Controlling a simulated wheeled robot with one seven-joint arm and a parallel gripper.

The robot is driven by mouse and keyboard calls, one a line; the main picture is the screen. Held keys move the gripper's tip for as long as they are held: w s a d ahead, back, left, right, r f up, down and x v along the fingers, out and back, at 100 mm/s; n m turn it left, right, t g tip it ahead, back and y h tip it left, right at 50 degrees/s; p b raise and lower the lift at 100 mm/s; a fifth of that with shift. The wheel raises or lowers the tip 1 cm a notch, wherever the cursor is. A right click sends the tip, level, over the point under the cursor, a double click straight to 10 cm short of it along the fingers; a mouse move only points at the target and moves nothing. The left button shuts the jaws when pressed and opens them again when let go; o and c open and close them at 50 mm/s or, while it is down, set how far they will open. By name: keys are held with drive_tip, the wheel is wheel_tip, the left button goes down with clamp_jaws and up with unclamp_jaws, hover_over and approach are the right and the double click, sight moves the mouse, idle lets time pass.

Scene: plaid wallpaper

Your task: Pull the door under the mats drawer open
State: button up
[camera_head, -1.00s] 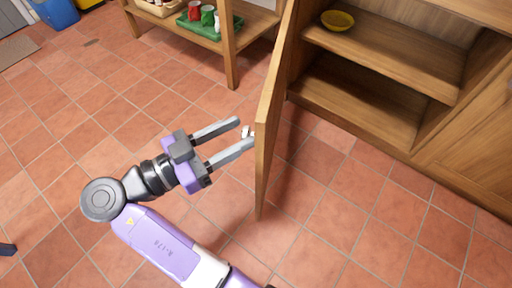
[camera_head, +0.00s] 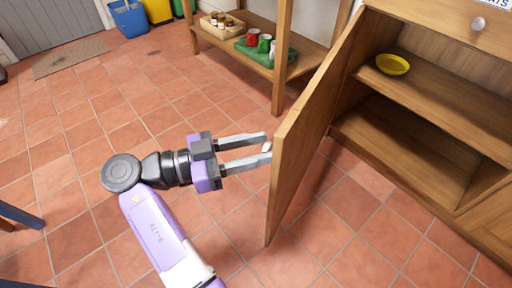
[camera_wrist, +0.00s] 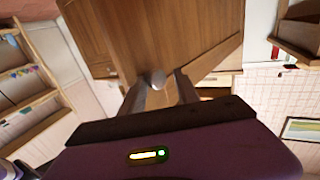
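The wooden cabinet door (camera_head: 306,132) stands wide open, swung out from the cabinet, with shelves showing inside. Its small pale knob (camera_head: 267,147) is on the outer face near the free edge. My gripper (camera_head: 266,147) is at the knob with its fingers apart, one on each side of it. In the wrist view the knob (camera_wrist: 157,79) sits between the spread fingertips, and I see no firm grip on it. Above the opening is a drawer front with a round knob (camera_head: 478,24) and a partly cut-off label (camera_head: 491,4) ending in "TS".
A yellow bowl (camera_head: 392,64) sits on the cabinet's upper shelf. A wooden rack (camera_head: 279,91) with a green tray of mugs and a crate of jars stands behind the door. Blue and yellow bins are at the back. The tiled floor (camera_head: 100,100) to the left is clear.

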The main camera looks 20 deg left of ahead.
drive_tip(key=shift+o, duration=1)
drive_tip(key=shift+w+d+r, duration=0.15)
drive_tip(key=shift+w+d, duration=0.05)
drive_tip(key=shift+w, duration=0.25)
drive_tip(key=shift+w+d+r, duration=0.1)
drive_tip(key=shift+w+d, duration=0.05)
drive_tip(key=shift+w, duration=0.25)
drive_tip(key=p+v, duration=0.1)
drive_tip(key=v, duration=0.7)
drive_tip(key=shift+s+f, duration=0.2)
